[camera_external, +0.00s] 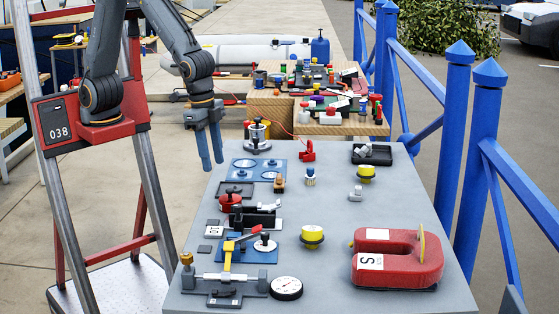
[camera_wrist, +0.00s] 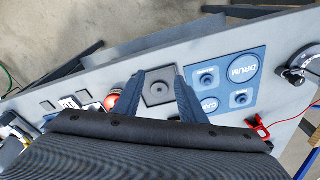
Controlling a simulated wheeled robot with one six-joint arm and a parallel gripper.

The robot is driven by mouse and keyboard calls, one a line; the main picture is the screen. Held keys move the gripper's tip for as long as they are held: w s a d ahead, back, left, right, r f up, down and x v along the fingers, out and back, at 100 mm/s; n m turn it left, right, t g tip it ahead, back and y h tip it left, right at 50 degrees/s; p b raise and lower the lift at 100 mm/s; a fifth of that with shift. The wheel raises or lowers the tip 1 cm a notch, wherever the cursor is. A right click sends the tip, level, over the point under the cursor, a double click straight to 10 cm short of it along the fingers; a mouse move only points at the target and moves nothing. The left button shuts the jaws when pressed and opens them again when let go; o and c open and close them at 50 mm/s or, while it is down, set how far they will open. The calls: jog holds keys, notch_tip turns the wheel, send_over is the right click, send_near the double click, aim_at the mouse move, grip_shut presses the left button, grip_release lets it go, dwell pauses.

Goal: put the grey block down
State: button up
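My gripper (camera_external: 212,160) hangs over the left edge of the grey table, its two fingers apart. In the wrist view my gripper (camera_wrist: 160,78) has nothing visible clasped between its fingers. A grey square piece with a round centre (camera_wrist: 160,90) shows between the fingers in that view, seemingly on the table below them. It appears to match the dark-rimmed grey square (camera_external: 236,188) in the external view. Small flat dark grey squares (camera_external: 204,249) lie near the table's left edge. I cannot tell which of these is the grey block.
A blue panel (camera_external: 252,168) marked DRUM in the wrist view (camera_wrist: 230,80) lies beside the square. A red knob (camera_external: 229,199) is on its other side. A red horseshoe magnet (camera_external: 400,258) and yellow-topped knobs (camera_external: 312,233) stand to the right. Blue railings (camera_external: 483,150) border the right.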

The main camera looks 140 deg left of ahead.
jog(key=s+d+f+m, duration=0.2)
jog(key=s+d, duration=0.3)
jog(key=s, duration=0.3)
jog(key=s+d+f+m+g, duration=0.1)
jog(key=s+d+f+m, duration=0.1)
jog(key=s+d, duration=0.4)
jog(key=shift+s+f+h, duration=0.2)
jog(key=shift+s+h, duration=0.2)
jog(key=shift+s, duration=0.6)
